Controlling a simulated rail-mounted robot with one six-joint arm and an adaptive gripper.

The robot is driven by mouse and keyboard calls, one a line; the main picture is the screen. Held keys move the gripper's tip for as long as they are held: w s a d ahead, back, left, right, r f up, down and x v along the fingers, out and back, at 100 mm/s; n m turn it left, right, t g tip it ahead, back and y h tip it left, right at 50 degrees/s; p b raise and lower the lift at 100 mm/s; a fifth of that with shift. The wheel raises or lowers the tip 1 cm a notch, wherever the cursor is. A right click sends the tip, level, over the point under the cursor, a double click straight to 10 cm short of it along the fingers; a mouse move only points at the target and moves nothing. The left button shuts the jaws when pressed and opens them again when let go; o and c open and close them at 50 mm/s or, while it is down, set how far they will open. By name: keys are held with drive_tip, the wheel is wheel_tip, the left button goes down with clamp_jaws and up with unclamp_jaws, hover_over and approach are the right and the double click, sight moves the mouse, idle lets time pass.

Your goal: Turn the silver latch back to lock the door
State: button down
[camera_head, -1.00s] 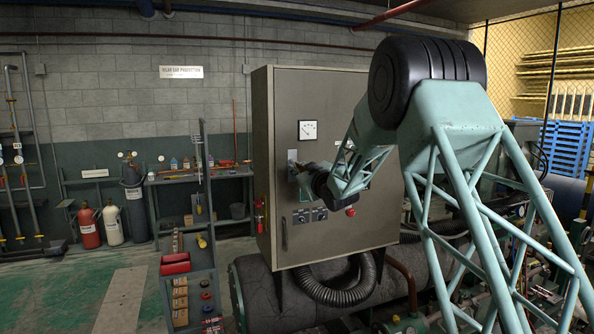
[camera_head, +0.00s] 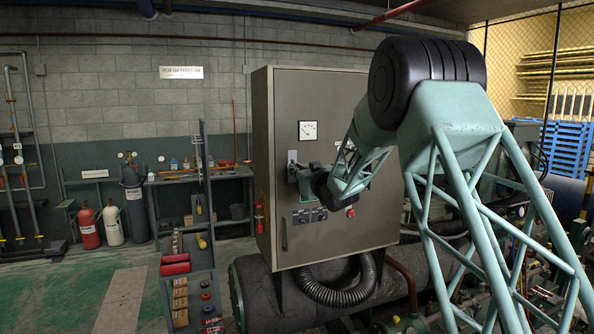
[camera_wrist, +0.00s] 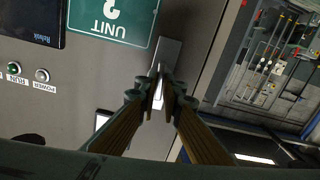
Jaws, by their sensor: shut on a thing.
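The grey-brown cabinet door (camera_head: 345,100) looks flush with its cabinet in the head view. The silver latch (camera_head: 292,157) sits near the door's left edge, and my gripper (camera_head: 293,172) is at it. In the wrist view my gripper (camera_wrist: 159,98) has its two fingers closed around the narrow latch handle, with the silver latch plate (camera_wrist: 169,54) showing just beyond the tips. The fingers hide part of the handle. The exact angle of the handle is hard to tell.
The door carries a gauge (camera_head: 308,130), a red button (camera_head: 350,212) and a lower dark handle (camera_head: 284,235). In the wrist view a green unit sign (camera_wrist: 112,18) lies close to the latch. A tool cart (camera_head: 190,280) stands left of the cabinet.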

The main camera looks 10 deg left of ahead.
drive_tip(key=c, duration=2.9)
unclamp_jaws()
drive_tip(key=shift+m, duration=0.3)
drive_tip(key=shift+o, duration=0.2)
drive_tip(key=b+v, duration=0.6)
drive_tip(key=v, duration=0.3)
drive_tip(key=shift+d, duration=0.1)
